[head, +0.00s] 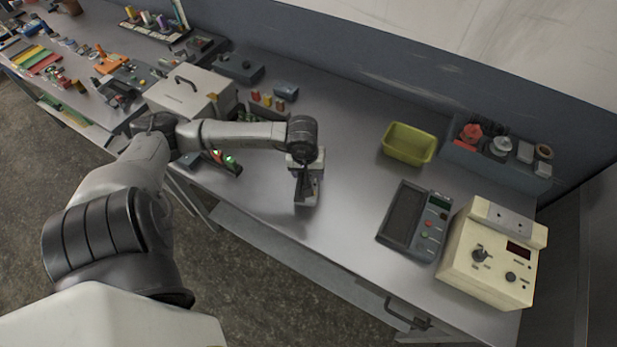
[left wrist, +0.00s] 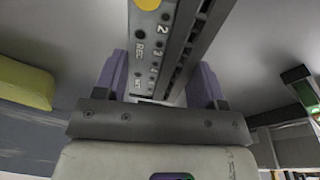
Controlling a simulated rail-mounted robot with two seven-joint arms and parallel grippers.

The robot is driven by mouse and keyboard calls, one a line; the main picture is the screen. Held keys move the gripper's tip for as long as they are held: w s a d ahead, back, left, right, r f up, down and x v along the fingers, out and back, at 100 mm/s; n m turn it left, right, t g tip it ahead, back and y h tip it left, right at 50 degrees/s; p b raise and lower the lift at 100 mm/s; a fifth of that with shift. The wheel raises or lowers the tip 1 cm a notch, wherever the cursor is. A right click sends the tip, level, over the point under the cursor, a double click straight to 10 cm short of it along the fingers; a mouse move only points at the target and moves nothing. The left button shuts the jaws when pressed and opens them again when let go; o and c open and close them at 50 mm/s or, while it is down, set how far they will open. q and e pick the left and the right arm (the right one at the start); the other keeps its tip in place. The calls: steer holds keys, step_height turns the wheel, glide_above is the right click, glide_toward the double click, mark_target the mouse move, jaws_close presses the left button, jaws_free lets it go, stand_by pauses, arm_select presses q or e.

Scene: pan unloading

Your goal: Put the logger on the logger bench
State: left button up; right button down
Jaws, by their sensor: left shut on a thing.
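My left gripper (head: 307,178) is over the grey metal bench (head: 345,185), left of the yellow bin. It also shows in the left wrist view (left wrist: 160,72), with a purple finger on each side of the logger (left wrist: 150,45). The logger is a light grey device with a REC mark, numbers and a dark slotted side. It is gripped between the fingers. In the head view the logger (head: 308,199) shows small below the gripper, partly hidden by it. I cannot tell whether it touches the bench top. My right gripper is in neither view.
A yellow bin (head: 408,143), a dark grey keypad device (head: 405,215) and a cream instrument box (head: 490,258) stand on the right. A blue-grey tray (head: 497,165) of parts is behind. A white case (head: 190,95) stands left. The bench middle is clear.

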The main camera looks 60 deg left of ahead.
arm_select(q)
step_height(320, 180, down, 4)
steer(key=shift+r, duration=0.15)
steer(key=shift+f, duration=0.25)
steer(key=o, duration=1.1)
steer(key=shift+c, duration=0.2)
steer(key=shift+r, duration=0.1)
